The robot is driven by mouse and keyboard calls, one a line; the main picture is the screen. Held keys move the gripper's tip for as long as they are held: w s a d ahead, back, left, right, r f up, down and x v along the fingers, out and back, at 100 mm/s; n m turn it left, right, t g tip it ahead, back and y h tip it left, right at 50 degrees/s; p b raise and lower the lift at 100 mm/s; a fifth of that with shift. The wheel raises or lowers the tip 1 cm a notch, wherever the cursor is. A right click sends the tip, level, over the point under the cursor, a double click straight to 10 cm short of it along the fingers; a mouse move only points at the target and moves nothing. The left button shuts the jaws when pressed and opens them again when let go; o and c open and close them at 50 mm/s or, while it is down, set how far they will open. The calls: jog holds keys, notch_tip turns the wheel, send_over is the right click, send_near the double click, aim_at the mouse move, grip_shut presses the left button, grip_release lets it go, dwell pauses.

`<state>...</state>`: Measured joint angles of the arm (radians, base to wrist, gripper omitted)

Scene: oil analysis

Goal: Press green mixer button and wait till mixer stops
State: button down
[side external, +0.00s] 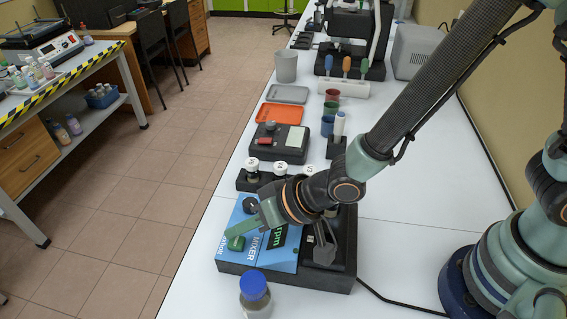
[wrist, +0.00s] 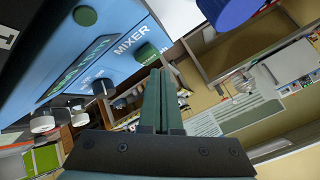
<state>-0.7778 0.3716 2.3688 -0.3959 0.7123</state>
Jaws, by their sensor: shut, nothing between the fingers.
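The mixer (side external: 265,262) has a blue front panel marked MIXER on a dark base near the table's left edge; its panel (wrist: 117,25) fills the upper left of the wrist view. A green button (side external: 236,243) sits at the panel's left, and it shows just beyond my fingertips in the wrist view (wrist: 146,53). My gripper (side external: 230,236) is shut and empty, its green fingers over the panel with the tips at the button. I cannot tell whether they touch it. My wrist hides part of the mixer. Whether the mixer runs cannot be told.
A blue-capped bottle (side external: 255,290) stands close in front of the mixer. White-capped vials (side external: 252,166) stand in a dark rack just behind it. A dark device (side external: 280,143), an orange tray (side external: 279,114) and coloured cups (side external: 331,97) lie farther back. The table right of the mixer is mostly clear.

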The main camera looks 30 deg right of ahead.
aim_at(242, 244)
jog(key=shift+f, duration=0.15)
jog(key=shift+a+f, duration=0.1)
jog(key=shift+f, duration=0.2)
dwell(0.3)
jog(key=shift+f, duration=0.45)
dwell(0.6)
jog(key=shift+r, duration=0.15)
dwell(0.3)
jog(key=shift+s+r, duration=0.1)
jog(key=shift+r, duration=0.65)
jog(key=shift+r, duration=2.5)
